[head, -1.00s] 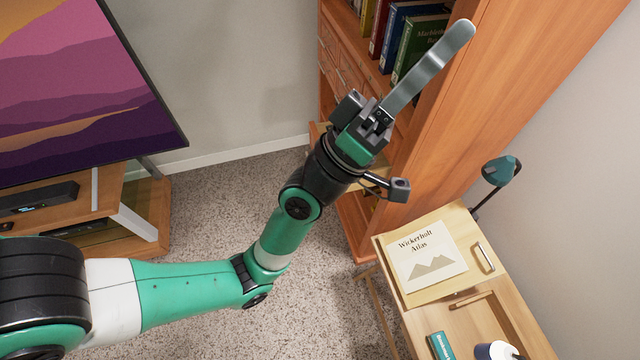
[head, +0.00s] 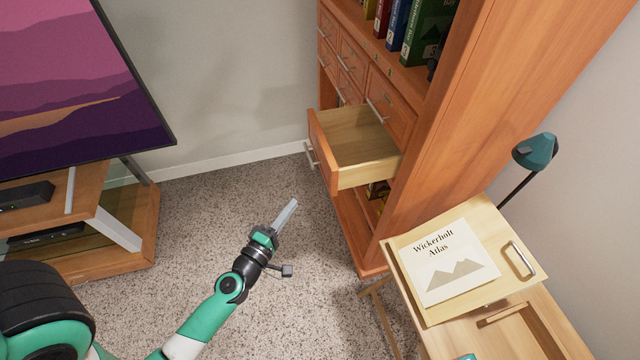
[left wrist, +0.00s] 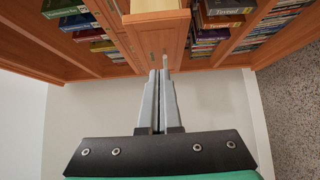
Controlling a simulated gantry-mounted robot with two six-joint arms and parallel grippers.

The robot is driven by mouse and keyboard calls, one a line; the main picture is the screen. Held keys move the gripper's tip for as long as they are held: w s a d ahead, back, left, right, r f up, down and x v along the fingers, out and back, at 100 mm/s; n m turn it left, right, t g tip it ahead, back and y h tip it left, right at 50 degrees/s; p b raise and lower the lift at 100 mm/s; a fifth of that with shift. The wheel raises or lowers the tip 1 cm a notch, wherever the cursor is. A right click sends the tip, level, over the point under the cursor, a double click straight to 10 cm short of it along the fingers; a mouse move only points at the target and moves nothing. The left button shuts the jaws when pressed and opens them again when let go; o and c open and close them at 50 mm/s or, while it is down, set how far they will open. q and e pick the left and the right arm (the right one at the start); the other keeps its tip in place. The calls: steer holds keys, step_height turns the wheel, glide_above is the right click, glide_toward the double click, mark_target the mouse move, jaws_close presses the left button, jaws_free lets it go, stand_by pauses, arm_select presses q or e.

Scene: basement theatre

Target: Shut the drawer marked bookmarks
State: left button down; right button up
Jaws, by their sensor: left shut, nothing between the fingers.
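One drawer (head: 322,154) of the orange-brown bookcase stands pulled out, with its pale inside (head: 358,133) showing empty. No marking on it can be read, so I cannot tell from lettering that it is the bookmarks drawer. My left gripper (head: 291,204) is shut and empty, in front of and lower in the picture than the drawer front, apart from it in the head view. In the left wrist view the shut fingers (left wrist: 160,75) point towards the open drawer's front (left wrist: 158,35); whether they touch cannot be told there. My right gripper is not in view.
Several closed drawers (head: 388,108) sit beside the open one, with books (head: 425,35) on the shelf above. A small desk (head: 440,310) with an atlas (head: 440,260) and a lamp (head: 535,152) stands at right. A television stand (head: 125,235) is at left. Carpet between is clear.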

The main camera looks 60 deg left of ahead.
mark_target(328, 173)
arm_select(q)
steer(key=shift+w+a, duration=0.6)
steer(key=shift+w, duration=1.2)
steer(key=shift+w+a, duration=0.55)
steer(key=shift+w, duration=1.2)
steer(key=shift+w+a, duration=0.6)
steer(key=shift+w, duration=1.2)
